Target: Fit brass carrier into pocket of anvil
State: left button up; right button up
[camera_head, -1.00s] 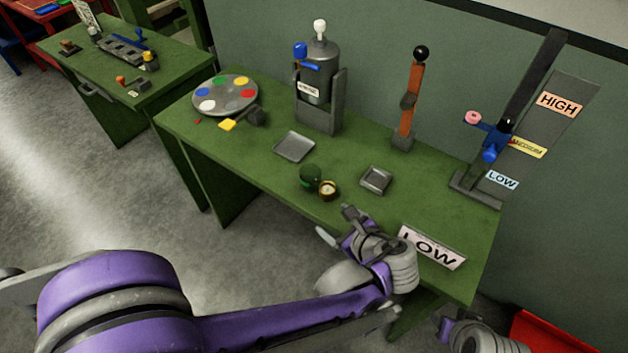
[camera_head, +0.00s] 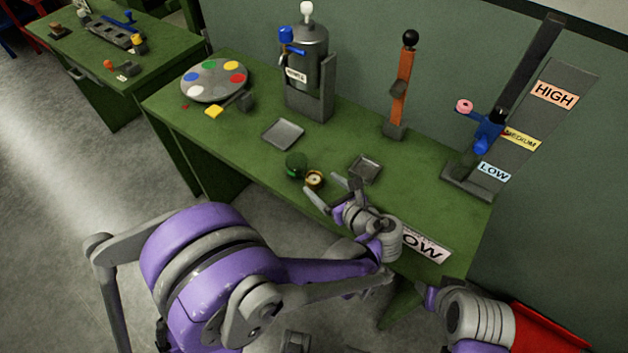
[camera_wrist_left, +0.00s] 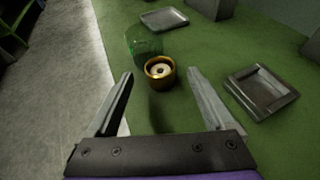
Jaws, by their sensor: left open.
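The brass carrier (camera_head: 315,180), a small round brass cup with a pale centre, stands upright on the green bench beside a dark green cylinder (camera_head: 296,165). It also shows in the left wrist view (camera_wrist_left: 160,71). A grey square block with a sunken middle (camera_head: 365,168), perhaps the anvil, lies to its right; it also shows in the left wrist view (camera_wrist_left: 261,92). My left gripper (camera_head: 331,186) is open and empty, just short of the carrier, which appears between and beyond its fingertips in the left wrist view. Part of my right arm shows at lower right; its jaws are unclear.
A flat grey tray (camera_head: 283,134) lies behind the carrier. A grey press-like stand (camera_head: 309,80), an orange lever (camera_head: 400,100) and a HIGH/MEDIUM/LOW lever stand (camera_head: 520,130) line the back. A LOW sign (camera_head: 428,250) is partly behind my left arm.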

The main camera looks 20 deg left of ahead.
aim_at(310, 174)
pick_arm(q)
jog(key=x, duration=0.3)
jog(key=shift+w+a+f, duration=0.15)
jog(key=shift+w+a, duration=0.1)
jog(key=shift+a, duration=0.05)
grip_shut()
